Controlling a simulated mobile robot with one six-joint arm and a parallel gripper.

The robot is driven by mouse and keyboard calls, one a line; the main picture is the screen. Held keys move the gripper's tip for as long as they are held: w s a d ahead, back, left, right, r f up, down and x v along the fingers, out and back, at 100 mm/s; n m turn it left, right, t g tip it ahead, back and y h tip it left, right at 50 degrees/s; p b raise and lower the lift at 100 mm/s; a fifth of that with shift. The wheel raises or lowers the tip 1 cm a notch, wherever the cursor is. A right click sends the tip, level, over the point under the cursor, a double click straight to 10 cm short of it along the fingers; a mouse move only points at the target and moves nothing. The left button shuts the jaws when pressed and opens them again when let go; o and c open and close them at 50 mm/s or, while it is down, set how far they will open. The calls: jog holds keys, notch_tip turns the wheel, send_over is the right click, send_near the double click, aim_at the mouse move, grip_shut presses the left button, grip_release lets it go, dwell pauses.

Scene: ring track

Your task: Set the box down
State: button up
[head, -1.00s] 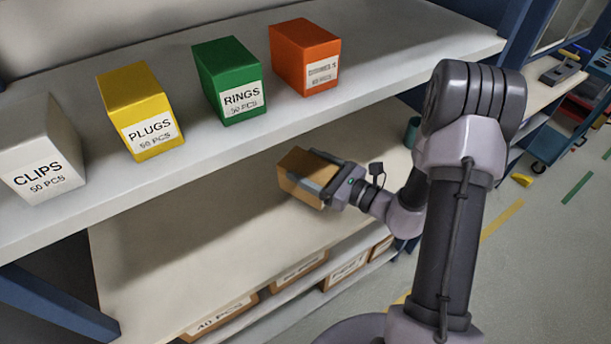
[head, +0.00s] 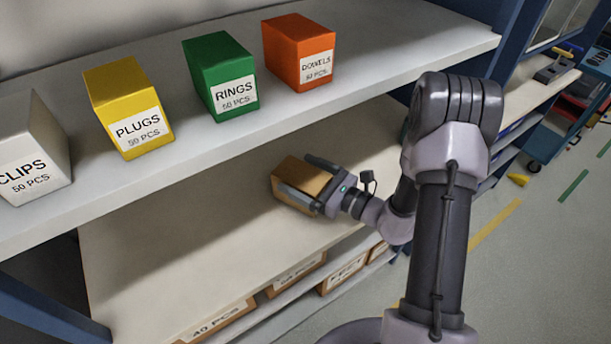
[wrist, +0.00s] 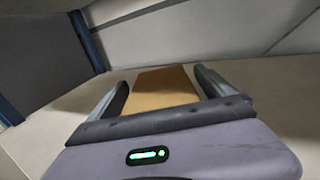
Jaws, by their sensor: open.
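The brown box (head: 300,175) rests on the lower, cream-coloured shelf (head: 190,240), under the upper shelf. My gripper (head: 292,172) is around the box, with one finger along each side. In the wrist view, the box (wrist: 163,90) lies between the two open fingers, with a narrow gap showing beside the right finger. The box's far end and underside are hidden.
Above, the upper shelf (head: 330,105) holds a white CLIPS box (head: 35,120), yellow PLUGS box (head: 115,85), green RINGS box (head: 215,60) and orange DOWELS box (head: 300,40). Labelled boxes sit below. The lower shelf is clear left of the brown box.

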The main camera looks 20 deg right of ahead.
jog(key=p+v, duration=0.1)
jog(key=v, duration=1)
jog(key=shift+s+d+r+p, duration=0.15)
jog(key=shift+d+r+p, duration=0.05)
jog(key=shift+p, duration=0.15)
jog(key=shift+s+r, duration=0.15)
jog(key=shift+s, duration=0.1)
jog(key=s+a+r+n+g+h, duration=0.1)
jog(key=s+a+r+n+g, duration=0.4)
jog(key=a+n+g, duration=0.25)
jog(key=s+a+r+n+g, duration=0.5)
jog(key=s+a+n+g, duration=0.1)
jog(key=a+n, duration=0.15)
jog(key=s+d+r+n+t+h+b, duration=0.1)
jog(key=s+d+r+n+t+h, duration=0.2)
jog(key=s+r+n+t+h, duration=0.2)
jog(key=n+h, duration=0.3)
jog(key=shift+d+r+n+h+b, duration=0.3)
jog(key=shift+b, duration=0.1)
jog(key=shift+t, duration=0.25)
